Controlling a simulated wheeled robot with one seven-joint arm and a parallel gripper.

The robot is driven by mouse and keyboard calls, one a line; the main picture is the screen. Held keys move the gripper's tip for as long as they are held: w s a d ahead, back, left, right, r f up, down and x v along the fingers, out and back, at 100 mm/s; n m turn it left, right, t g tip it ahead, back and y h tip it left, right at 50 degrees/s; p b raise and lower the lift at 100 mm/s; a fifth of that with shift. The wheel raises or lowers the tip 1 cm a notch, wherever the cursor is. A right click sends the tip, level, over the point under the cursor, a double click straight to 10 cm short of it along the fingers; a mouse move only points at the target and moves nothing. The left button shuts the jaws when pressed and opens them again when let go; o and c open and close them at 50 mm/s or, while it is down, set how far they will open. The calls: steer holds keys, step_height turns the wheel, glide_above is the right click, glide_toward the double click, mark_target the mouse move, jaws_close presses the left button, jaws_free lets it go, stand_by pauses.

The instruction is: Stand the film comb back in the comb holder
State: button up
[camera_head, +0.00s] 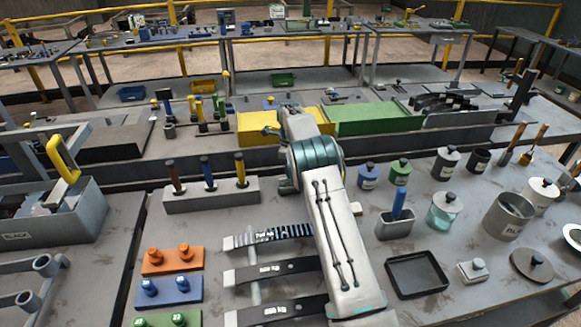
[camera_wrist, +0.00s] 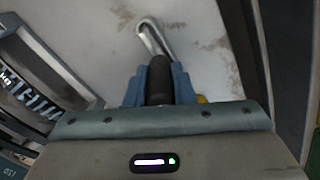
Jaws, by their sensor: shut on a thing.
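My gripper's two blue fingers (camera_wrist: 160,84) are shut on a dark, round handle (camera_wrist: 158,80) in the wrist view. A thin metal loop (camera_wrist: 155,38) shows just beyond the handle; whether it is part of the held thing is unclear. I cannot make out comb teeth, so I cannot confirm that this is the film comb. In the head view my pale arm hides the gripper and what it holds. A small grey holder (camera_head: 395,228) stands right of my arm with a blue piece (camera_head: 398,204) upright in it. It may be the comb holder, but no label shows.
A grey block (camera_head: 212,197) with brown, blue and yellow handles stands left of my arm. A black tray (camera_head: 417,273), lidded pots and a beaker (camera_head: 509,215) crowd the right. Some bench shows between them.

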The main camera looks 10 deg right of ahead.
steer(key=shift+f+b, duration=0.7)
steer(key=shift+f, duration=0.5)
steer(key=o, duration=1.4)
steer(key=shift+o, duration=0.2)
steer(key=shift+r, duration=0.15)
steer(key=shift+r+p, duration=2)
steer(key=shift+r, duration=1.4)
